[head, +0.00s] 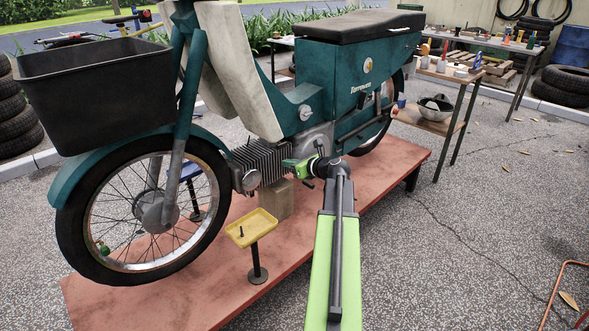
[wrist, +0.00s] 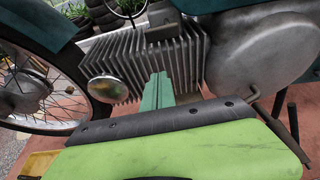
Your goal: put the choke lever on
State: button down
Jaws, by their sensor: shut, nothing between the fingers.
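The teal moped (head: 345,75) stands on a low red platform (head: 370,190). Its finned engine (head: 258,160) fills the middle of the wrist view (wrist: 130,60), with a grey-brown block (wrist: 165,22) above the fins. My gripper (head: 287,163) is in front of the engine; its green fingers (wrist: 158,80) are shut and empty, with the fins behind them. Whether they touch the engine I cannot tell. A yellow tray (head: 262,227) on a black post holds a small dark upright piece (head: 241,231). I cannot make out a choke lever for certain.
The front wheel (head: 145,212) and black basket (head: 95,90) are at the left. A wooden block (head: 277,200) stands under the engine. Paving at right is mostly clear.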

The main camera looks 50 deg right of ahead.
jog(key=w+r+p, duration=0.3)
jog(key=shift+d+p, duration=0.1)
jog(key=shift+p, duration=0.2)
